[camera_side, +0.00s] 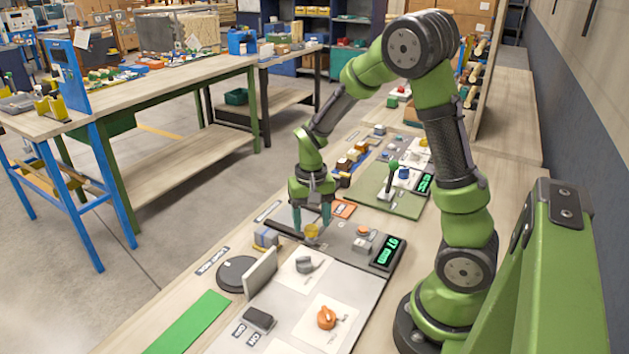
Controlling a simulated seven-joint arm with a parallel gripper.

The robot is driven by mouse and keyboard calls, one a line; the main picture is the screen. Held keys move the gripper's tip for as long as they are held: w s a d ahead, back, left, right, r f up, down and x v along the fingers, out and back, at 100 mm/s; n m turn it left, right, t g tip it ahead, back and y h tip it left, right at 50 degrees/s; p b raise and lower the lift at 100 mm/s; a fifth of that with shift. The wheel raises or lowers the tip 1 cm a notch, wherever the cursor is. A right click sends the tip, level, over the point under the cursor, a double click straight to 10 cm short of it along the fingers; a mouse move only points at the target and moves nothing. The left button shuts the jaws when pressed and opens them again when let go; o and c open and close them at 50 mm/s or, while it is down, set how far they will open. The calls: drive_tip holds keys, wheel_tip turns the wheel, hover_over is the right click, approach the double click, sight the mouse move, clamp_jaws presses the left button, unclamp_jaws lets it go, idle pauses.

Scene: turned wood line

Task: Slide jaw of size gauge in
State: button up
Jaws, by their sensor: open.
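My gripper (312,218) points down over the bench with its two teal fingers apart. A small yellow piece (312,231) shows just below and between the fingertips; it looks like the sliding jaw of the size gauge. I cannot tell whether the fingers touch it. A dark bar (284,229) runs beside it to the left, on a grey plate. A black readout with green digits (388,252) stands at the plate's right end. The digits are too small to read surely.
An orange knob (326,318) and a grey knob (305,265) sit on white cards in front. An upright light plate (260,272) stands by a dark disc (236,273). Behind my gripper is a green board (375,197) with a lever. A bare green strip (188,325) lies front left.

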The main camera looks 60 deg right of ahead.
drive_tip(key=shift+f, duration=0.8)
clamp_jaws()
